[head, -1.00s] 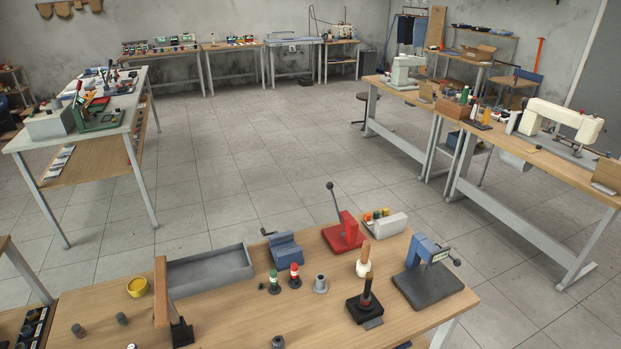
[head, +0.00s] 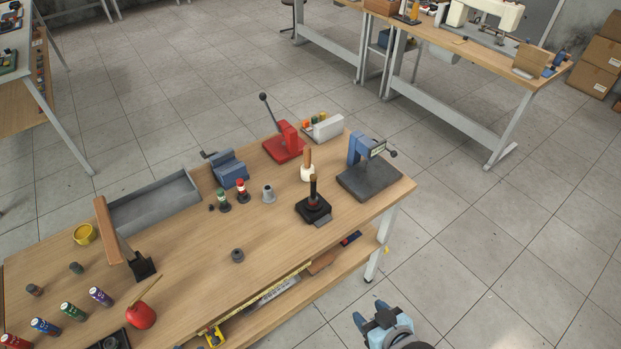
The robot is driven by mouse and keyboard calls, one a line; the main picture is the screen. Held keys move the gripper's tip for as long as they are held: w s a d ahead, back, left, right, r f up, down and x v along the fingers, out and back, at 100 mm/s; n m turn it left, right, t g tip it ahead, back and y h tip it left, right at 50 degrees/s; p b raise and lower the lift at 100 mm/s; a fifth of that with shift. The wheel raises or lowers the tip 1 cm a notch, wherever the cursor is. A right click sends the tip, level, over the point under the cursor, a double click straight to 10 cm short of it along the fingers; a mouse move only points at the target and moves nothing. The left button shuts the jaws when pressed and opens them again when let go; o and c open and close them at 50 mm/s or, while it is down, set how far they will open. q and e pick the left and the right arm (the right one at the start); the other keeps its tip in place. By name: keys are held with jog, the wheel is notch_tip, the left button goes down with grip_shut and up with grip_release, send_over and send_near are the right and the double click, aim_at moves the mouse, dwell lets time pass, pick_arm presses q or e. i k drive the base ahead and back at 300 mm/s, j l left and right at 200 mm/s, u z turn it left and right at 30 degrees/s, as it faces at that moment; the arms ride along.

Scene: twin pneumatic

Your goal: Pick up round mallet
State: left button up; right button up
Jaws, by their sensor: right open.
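A mallet with a round white head and a wooden handle (head: 307,168) stands head down, handle up, on the wooden workbench (head: 190,260), toward its far right part. It is between the red lever press and the blue-framed press, just behind a black stand with a dark upright handle. My right gripper (head: 369,311) is at the bottom of the view, open and empty. It is off the bench's right front side, over the floor in the picture and well apart from the mallet. My left gripper is not in view.
Near the mallet are the black stand (head: 314,207), blue-framed press (head: 366,178), red lever press (head: 284,145) and grey cup (head: 268,194). A hammer-like tool (head: 113,232) and red can (head: 141,314) are at left. The bench's front middle is mostly clear. A lower shelf (head: 345,255) juts out below.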

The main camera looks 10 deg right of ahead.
aim_at(308, 169)
jog(key=l+u, duration=0.2)
jog(key=u, duration=0.25)
jog(key=l+u, duration=0.2)
jog(key=u, duration=0.25)
jog(key=l+u, duration=0.2)
jog(key=u, duration=0.25)
jog(key=l+u, duration=0.15)
jog(key=l, duration=0.2)
jog(key=k+l+u, duration=0.15)
jog(key=l, duration=0.2)
jog(key=l+u, duration=0.1)
jog(key=l, duration=0.25)
jog(key=k, duration=0.05)
